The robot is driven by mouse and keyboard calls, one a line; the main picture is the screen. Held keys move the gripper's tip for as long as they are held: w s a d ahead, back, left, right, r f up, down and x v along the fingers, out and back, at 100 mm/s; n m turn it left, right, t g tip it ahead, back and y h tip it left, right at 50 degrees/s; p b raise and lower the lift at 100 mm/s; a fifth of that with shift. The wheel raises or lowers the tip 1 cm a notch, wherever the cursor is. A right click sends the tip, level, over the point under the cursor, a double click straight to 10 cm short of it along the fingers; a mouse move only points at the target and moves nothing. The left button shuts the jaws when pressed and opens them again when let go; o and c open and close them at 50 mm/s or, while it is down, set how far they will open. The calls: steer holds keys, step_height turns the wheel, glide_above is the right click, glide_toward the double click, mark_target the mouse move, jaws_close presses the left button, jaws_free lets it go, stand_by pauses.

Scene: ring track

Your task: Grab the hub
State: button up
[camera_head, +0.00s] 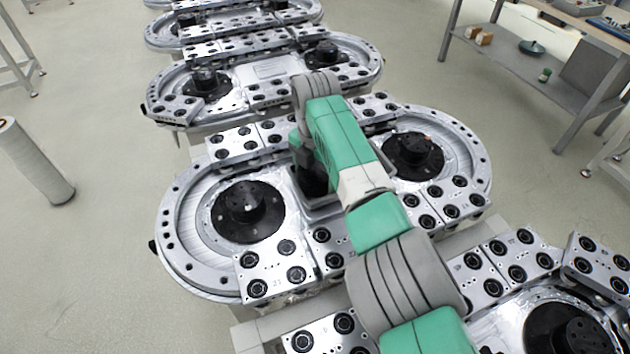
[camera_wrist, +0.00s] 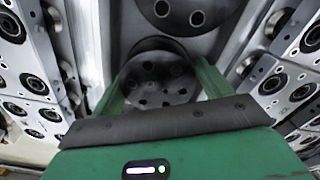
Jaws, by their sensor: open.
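In the wrist view my gripper (camera_wrist: 161,72) has its two green fingers spread apart. A dark round hub (camera_wrist: 160,84) with several bolt holes shows between the fingers, with a finger to each side of it. I cannot tell whether the fingers touch it. In the head view my green and grey arm reaches down into the middle of the nearer full ring track, and the fingertips are hidden behind the arm.
Silver plates with black rings (camera_head: 275,270) line the track and flank my gripper closely in the wrist view. More ring tracks (camera_head: 265,72) stand behind. A table with a lower shelf (camera_head: 520,70) is at upper right, and a grey cylinder (camera_head: 35,160) stands on the left floor.

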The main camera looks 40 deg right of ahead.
steer(key=shift+w, duration=0.1)
steer(key=c, duration=1.1)
steer(key=shift+o, duration=0.2)
steer(key=shift+r, duration=0.15)
